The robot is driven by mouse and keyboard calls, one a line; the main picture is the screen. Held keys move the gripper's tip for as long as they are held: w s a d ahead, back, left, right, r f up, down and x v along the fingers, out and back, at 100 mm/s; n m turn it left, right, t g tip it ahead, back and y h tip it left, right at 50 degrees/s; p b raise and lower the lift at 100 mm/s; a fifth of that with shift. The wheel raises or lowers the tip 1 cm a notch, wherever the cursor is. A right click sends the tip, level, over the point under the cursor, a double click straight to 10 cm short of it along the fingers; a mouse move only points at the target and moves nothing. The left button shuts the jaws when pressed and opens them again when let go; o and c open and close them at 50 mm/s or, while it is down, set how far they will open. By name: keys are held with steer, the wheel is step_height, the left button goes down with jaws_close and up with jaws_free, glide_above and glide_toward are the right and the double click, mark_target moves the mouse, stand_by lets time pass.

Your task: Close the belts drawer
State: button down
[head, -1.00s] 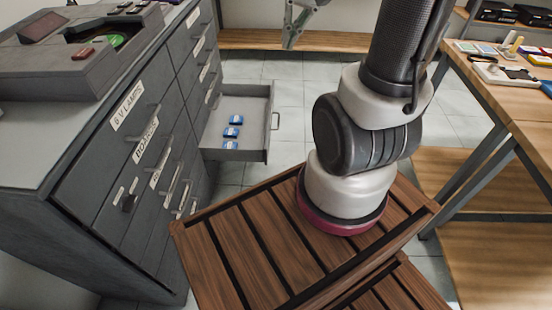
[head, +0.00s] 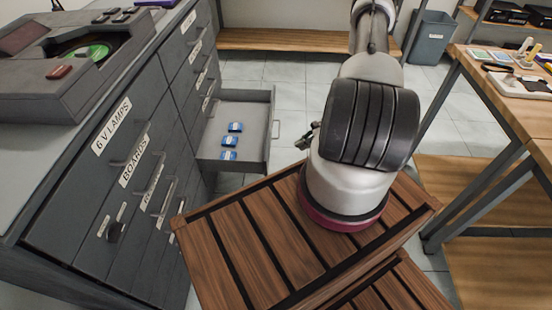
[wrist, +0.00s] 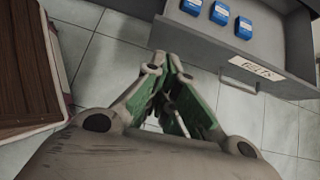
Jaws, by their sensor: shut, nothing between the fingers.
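The belts drawer (head: 241,98) is pulled out from the grey cabinet in the head view and holds three blue packets (head: 231,141). Its front, with a handle and a label reading BELTS, shows in the wrist view (wrist: 275,80). My gripper (wrist: 166,60) is shut and empty, with its green-sided fingers pointing along the floor tiles beside the drawer front. It does not touch the drawer in the wrist view. In the head view my gripper (head: 308,137) is low, to the right of the drawer front and partly hidden by my arm.
The grey cabinet (head: 120,170) has several other labelled drawers, which look shut. A record player (head: 85,65) stands on top. A workbench (head: 500,100) with small items is at right, and a grey bin (head: 430,38) behind. Tiled floor is free beyond the drawer.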

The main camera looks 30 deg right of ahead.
steer(key=a+r+x, duration=0.1)
steer(key=x, duration=1.3)
steer(key=shift+m, duration=0.3)
steer(key=shift+a, duration=0.1)
steer(key=w+a, duration=0.7)
steer(key=a, duration=0.4)
steer(key=w+a, duration=0.8)
steer(key=a, duration=0.4)
steer(key=shift+w, duration=0.25)
steer(key=shift+d, duration=0.15)
